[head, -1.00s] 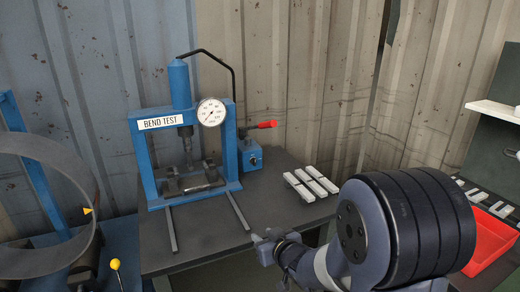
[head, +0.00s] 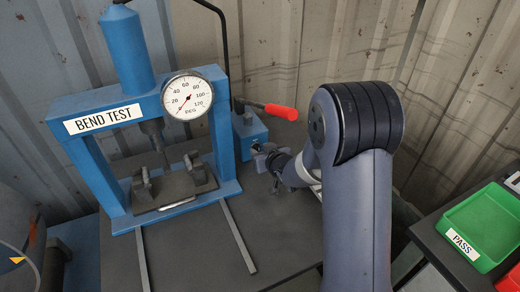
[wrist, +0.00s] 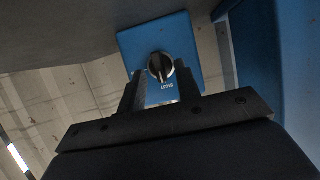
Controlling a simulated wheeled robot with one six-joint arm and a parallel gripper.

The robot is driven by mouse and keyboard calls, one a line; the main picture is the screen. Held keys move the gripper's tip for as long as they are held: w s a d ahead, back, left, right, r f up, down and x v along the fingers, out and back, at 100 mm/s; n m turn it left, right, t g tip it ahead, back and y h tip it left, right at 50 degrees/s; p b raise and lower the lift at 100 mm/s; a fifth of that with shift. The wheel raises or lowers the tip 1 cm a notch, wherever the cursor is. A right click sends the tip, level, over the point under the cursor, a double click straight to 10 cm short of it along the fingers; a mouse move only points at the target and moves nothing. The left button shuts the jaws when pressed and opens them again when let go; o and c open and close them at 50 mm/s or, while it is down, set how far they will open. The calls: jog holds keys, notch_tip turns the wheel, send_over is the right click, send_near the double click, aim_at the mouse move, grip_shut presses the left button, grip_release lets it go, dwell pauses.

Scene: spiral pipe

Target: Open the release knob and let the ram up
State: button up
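The blue press labelled BEND TEST (head: 70,103) stands on the dark bench. Its ram (head: 155,136) reaches down toward the fixture (head: 170,187); I cannot tell whether it touches anything there. The blue pump block (head: 248,133) is right of the press. In the wrist view the dark round release knob (wrist: 160,67) is on the block's blue face, with a white label below it that looks like an upside-down SHUT. My gripper (wrist: 160,76) is open, its fingers either side of the knob in the picture; contact is not clear. In the head view my gripper (head: 260,156) is at the block's front.
The pump's red-gripped lever (head: 281,111) sticks out above my wrist. The gauge (head: 187,95) needle points low left. Two rails (head: 238,236) extend forward from the press. A green PASS bin (head: 485,228) is at the right. A round grey part is at lower left.

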jog(key=shift+w+a+f, duration=0.2)
jog(key=shift+w, duration=0.2)
jog(key=shift+c, duration=0.4)
jog(key=c, duration=0.6)
jog(key=shift+o, duration=0.2)
